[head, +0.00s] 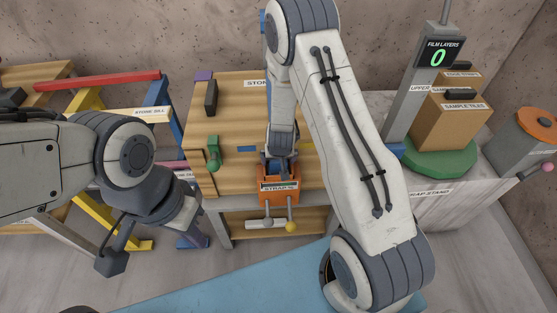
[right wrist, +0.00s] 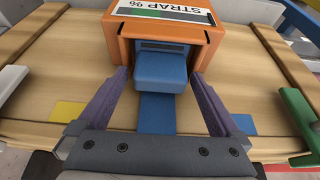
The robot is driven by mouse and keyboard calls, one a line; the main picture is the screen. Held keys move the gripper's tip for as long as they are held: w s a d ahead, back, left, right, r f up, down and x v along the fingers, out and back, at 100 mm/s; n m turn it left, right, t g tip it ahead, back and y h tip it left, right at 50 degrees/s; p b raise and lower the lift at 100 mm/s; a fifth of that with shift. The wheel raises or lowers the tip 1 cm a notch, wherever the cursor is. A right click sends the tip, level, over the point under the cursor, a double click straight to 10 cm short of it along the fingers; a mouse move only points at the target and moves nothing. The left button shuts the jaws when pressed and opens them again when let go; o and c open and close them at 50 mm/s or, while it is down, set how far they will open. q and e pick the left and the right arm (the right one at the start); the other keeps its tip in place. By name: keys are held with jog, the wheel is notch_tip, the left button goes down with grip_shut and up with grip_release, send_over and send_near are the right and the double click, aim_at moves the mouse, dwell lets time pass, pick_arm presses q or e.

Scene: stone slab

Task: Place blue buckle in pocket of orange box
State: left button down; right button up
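The orange box (head: 266,197) labelled STRAP % stands at the near edge of the wooden bench; it also shows at the top of the right wrist view (right wrist: 118,30). The blue buckle (right wrist: 162,72) sits in the mouth of its open pocket, its near part sticking out. A blue strap (right wrist: 157,112) lies on the wood in line with it. My right gripper (right wrist: 162,75) has its purple fingers apart, one on each side of the buckle, with gaps showing. In the head view its arm partly hides the box and buckle. My left gripper (head: 185,220) hangs left of the bench, its fingers unclear.
A green clamp (head: 213,153) and a dark block (head: 211,98) are on the bench at left. A rack with red, yellow and blue bars (head: 110,80) stands farther left. A carton (head: 450,122) on a green disc (head: 440,160) stands at right.

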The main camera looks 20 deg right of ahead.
jog(key=shift+s+r, duration=0.1)
jog(key=shift+r, duration=0.4)
jog(key=p+v, duration=0.3)
jog(key=v, duration=0.8)
jog(key=s+a+r+n+g+y, duration=0.1)
jog(key=s+a+r+n+y, duration=0.1)
jog(key=s+a+r, duration=0.4)
jog(key=s+a+r+n+y, duration=0.1)
jog(key=s+a+r+n, duration=0.2)
jog(key=a, duration=0.5)
jog(key=s+r+n+g, duration=0.1)
jog(key=s+r, duration=0.3)
jog(key=s, duration=0.4)
jog(key=s+r+n+g, duration=0.2)
jog(key=s+r+n, duration=0.2)
jog(key=s, duration=0.4)
jog(key=shift+a+r+n+h, duration=0.3)
jog(key=shift+r+h, duration=0.1)
jog(key=shift+r, duration=0.1)
